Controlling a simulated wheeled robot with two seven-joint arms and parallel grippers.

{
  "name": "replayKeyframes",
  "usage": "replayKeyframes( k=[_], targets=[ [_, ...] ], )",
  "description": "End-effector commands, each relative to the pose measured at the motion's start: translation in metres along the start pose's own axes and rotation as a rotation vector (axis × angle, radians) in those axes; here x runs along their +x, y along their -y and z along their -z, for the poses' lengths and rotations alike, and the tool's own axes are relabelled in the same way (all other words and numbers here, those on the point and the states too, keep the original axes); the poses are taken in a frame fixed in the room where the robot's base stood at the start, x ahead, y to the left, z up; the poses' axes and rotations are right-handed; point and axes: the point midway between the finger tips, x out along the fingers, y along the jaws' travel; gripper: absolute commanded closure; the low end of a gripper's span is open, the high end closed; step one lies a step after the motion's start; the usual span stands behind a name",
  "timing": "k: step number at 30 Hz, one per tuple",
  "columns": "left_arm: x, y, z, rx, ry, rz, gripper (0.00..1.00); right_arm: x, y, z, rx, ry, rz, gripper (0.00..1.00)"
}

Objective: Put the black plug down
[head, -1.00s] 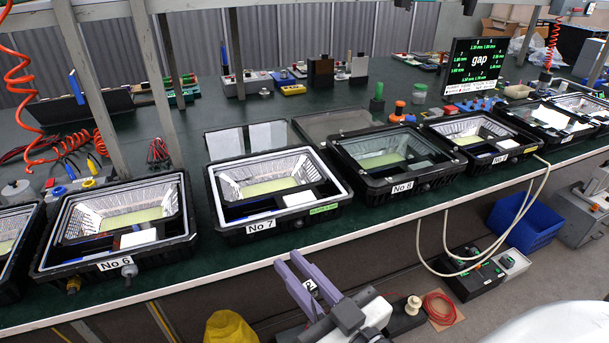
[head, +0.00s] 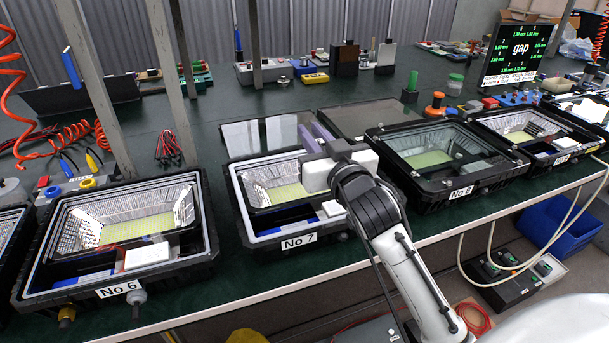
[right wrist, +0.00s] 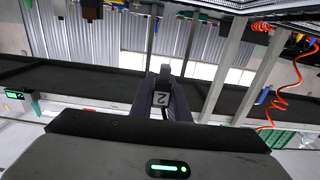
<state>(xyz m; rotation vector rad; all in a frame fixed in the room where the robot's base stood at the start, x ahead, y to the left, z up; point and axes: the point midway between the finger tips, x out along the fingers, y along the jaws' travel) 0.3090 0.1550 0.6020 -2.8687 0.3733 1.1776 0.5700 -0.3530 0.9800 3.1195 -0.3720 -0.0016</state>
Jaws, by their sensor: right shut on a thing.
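My right gripper (head: 315,132) shows in the head view from behind, reaching over the back part of the housing No 7 (head: 290,242). Its purple fingers point away toward the back of the bench. In the right wrist view, the fingers are closed on a black plug (right wrist: 164,74) with a white label reading 2. The plug sticks out past the fingertips. In the head view the plug is hidden behind the gripper. I cannot tell its height above the bench. My left gripper is not in view.
Housing No 6 (head: 122,292) stands to the left and housing No 8 (head: 462,191) to the right. Grey posts (head: 95,100) rise from the green bench (head: 230,100). A gap display (head: 520,52) stands at back right.

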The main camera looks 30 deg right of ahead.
Motion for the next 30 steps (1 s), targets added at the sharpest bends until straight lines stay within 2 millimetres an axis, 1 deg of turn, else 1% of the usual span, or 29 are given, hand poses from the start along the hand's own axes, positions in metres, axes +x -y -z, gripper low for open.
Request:
replayKeyframes(
  k=[1,4,8,15,18,26,30],
  targets=[
    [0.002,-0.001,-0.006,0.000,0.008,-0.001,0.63,0.000,0.000,-0.015,0.000,0.008,0.000,1.00],
    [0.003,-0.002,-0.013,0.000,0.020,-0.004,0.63,-0.001,0.000,-0.029,0.001,0.006,0.000,1.00],
    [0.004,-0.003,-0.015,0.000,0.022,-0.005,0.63,-0.001,0.000,-0.040,0.000,0.003,0.001,1.00],
    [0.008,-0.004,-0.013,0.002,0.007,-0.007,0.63,-0.001,0.000,-0.079,0.001,0.005,0.000,1.00],
    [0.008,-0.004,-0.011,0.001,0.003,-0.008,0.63,-0.001,0.000,-0.086,0.000,0.003,0.001,1.00],
    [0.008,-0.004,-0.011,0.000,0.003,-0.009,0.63,-0.001,0.001,-0.086,0.000,0.001,0.002,1.00],
    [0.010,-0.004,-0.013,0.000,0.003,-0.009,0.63,-0.001,0.001,-0.090,0.000,0.001,0.002,1.00]
  ],
)
